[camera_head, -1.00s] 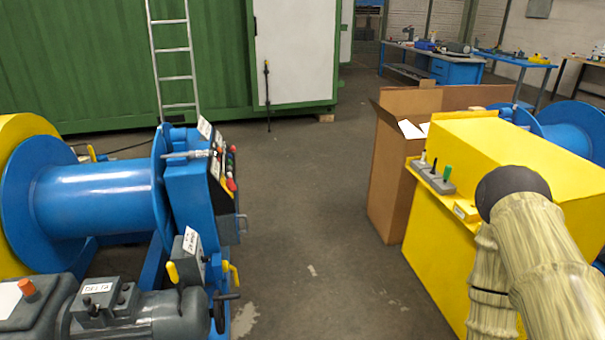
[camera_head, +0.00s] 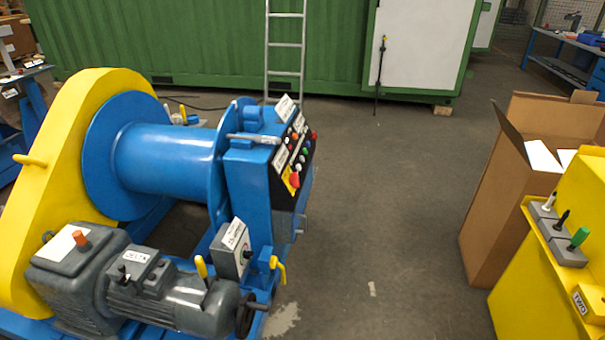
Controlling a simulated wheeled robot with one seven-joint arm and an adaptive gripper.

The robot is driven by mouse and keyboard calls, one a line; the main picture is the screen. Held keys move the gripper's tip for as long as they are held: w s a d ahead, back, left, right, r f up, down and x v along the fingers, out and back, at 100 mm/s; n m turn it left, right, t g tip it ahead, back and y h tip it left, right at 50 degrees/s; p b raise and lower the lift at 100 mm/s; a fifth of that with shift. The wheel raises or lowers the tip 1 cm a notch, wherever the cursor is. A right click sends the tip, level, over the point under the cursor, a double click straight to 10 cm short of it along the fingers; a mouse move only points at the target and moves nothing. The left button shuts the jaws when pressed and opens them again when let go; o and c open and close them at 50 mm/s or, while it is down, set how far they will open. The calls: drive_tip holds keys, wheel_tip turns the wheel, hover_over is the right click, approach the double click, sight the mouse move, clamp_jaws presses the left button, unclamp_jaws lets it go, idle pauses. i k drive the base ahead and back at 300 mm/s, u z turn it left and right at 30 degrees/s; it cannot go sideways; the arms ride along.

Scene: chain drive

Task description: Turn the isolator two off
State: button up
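No part is clearly marked as isolator two. A yellow block with a label that seems to read TWO (camera_head: 585,302) sits on the yellow cabinet (camera_head: 590,215) at the right edge. Beside it are grey switch blocks with white, black and green levers (camera_head: 561,233). On the blue winch frame, a grey box (camera_head: 232,250) carries a white label too small to read for sure. A yellow handle (camera_head: 201,267) stands upright at its left, and a yellow lever (camera_head: 279,270) is at its right. My gripper is not in view.
The blue winch drum (camera_head: 165,158) with its yellow guard (camera_head: 40,200) and grey motor (camera_head: 170,300) fills the left. A sloped control panel (camera_head: 297,150) has coloured buttons. An open cardboard box (camera_head: 500,205) stands at right. The floor (camera_head: 385,200) between is clear.

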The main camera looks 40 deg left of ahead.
sight(294, 180)
drive_tip(key=u, duration=0.75)
drive_tip(key=i, duration=1)
drive_tip(key=u, duration=0.95)
